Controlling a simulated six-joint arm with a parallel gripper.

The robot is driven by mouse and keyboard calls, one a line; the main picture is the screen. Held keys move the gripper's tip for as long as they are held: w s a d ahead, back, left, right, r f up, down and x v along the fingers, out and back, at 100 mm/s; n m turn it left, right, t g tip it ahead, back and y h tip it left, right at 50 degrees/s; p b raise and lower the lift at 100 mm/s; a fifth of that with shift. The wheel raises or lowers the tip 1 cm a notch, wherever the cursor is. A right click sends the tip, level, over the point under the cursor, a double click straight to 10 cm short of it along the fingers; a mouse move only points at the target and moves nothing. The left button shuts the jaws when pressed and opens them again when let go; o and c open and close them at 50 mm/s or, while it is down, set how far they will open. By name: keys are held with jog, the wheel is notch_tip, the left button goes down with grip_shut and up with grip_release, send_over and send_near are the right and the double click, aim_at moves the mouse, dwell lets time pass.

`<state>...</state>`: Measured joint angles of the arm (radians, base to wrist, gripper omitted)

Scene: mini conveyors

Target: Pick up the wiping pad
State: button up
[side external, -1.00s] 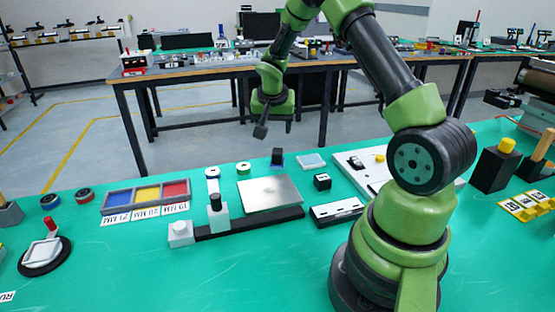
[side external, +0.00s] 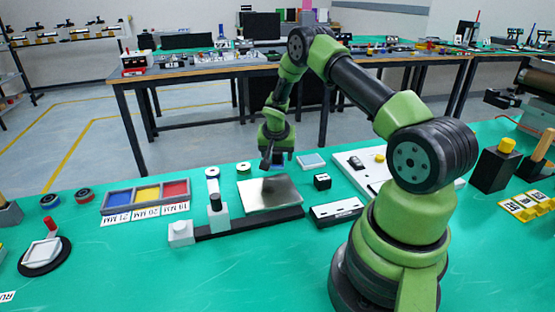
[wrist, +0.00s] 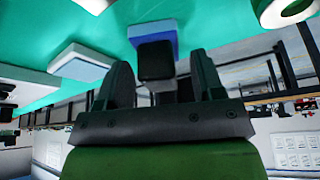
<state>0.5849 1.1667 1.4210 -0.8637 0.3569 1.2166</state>
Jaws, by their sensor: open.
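A blue block with a black upper part (wrist: 156,62), which looks like the wiping pad, stands upright on the green table. In the wrist view it lies ahead of my gripper (wrist: 163,70), with its black part showing between the two spread fingers. My gripper (side external: 276,161) is open and empty, low over the far part of the table in the side view. There it hides most of the blue block. I cannot tell whether the fingers touch it.
A metal plate (side external: 268,194) on a dark base lies in front of the gripper. A white ring-like roll (side external: 243,168) is to the left.

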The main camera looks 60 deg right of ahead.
grip_shut()
notch_tip(320, 180, up, 10)
jog(key=shift+r, duration=0.1)
jog(key=c, duration=0.7)
grip_release()
jog(key=shift+c, duration=1.1)
